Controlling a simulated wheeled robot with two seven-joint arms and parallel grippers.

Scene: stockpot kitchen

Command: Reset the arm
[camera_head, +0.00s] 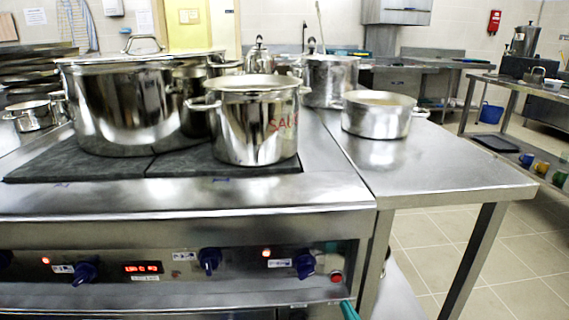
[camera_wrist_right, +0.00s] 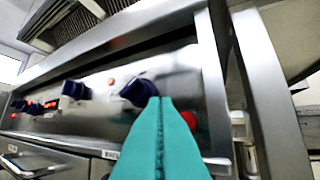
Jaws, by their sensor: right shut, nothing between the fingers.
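My right gripper (camera_head: 348,311) shows only as a teal fingertip at the bottom edge of the head view, in front of the stove's right end. In the right wrist view its two teal fingers (camera_wrist_right: 160,103) are pressed together with nothing between them. They point at the stove's control panel (camera_wrist_right: 98,95), near a dark blue knob (camera_wrist_right: 138,92) and a red button (camera_wrist_right: 189,120). I cannot tell whether the fingertips touch the panel. My left gripper is in neither view.
A large pot (camera_head: 130,105) and a smaller pot (camera_head: 255,130) marked in red stand on the dark stovetop (camera_head: 85,167). A shallow pan (camera_head: 378,117) stands on the steel counter (camera_head: 440,172) at the right. Tiled floor (camera_head: 500,250) lies open beyond the counter.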

